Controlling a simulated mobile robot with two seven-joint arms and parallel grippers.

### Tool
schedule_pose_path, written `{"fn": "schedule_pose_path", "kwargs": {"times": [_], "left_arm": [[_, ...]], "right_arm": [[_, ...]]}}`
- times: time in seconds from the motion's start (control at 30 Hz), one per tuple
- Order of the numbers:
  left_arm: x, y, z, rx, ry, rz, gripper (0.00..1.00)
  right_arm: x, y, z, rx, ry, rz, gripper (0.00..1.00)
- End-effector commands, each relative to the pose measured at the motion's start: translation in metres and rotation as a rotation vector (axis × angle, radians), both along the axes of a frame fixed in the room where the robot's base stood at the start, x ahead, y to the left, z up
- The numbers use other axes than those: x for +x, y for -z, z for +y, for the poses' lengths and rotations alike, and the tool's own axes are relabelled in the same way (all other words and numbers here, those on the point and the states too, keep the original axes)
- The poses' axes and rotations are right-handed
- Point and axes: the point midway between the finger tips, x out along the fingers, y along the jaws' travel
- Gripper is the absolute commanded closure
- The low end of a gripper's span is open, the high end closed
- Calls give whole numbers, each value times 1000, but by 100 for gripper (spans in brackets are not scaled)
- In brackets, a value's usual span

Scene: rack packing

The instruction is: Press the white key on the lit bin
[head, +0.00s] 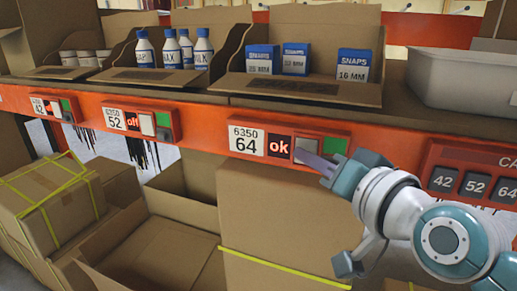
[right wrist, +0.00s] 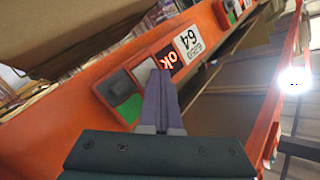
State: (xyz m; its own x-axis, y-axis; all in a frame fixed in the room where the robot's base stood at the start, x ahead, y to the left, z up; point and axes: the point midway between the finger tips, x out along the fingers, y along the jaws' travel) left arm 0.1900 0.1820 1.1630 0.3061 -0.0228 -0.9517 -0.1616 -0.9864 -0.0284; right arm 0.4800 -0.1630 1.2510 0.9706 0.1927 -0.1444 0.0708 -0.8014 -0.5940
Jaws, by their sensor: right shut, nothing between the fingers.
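The bin 64 module (head: 262,142) on the orange rail shows a lit red "ok" and the number 64. Its white key (head: 305,146) is beside the display, with a green key (head: 334,146) to its right. In the right wrist view, the fingertips (right wrist: 163,74) lie beside the white key (right wrist: 146,72), near the "ok" display (right wrist: 169,57). I cannot tell whether they touch it. My left gripper is not in view.
The bin 52 module (head: 140,122) reads "off"; the bin 42 module (head: 52,108) is farther left. A numbered key panel (head: 468,180) is at right. Open cartons (head: 150,245) stand below the rail.

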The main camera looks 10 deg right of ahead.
Motion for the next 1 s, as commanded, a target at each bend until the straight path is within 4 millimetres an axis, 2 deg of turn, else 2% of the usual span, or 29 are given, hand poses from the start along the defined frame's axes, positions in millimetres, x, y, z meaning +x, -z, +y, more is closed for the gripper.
{"fn": "schedule_pose_path", "kwargs": {"times": [0.47, 0.8, 1.0], "left_arm": [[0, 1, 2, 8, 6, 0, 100], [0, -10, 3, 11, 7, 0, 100], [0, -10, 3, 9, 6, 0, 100]], "right_arm": [[2, 0, -2, 0, 1, -1, 100], [-10, -2, 6, 0, 0, 1, 100], [-12, 0, 8, -1, 0, 0, 100]]}}
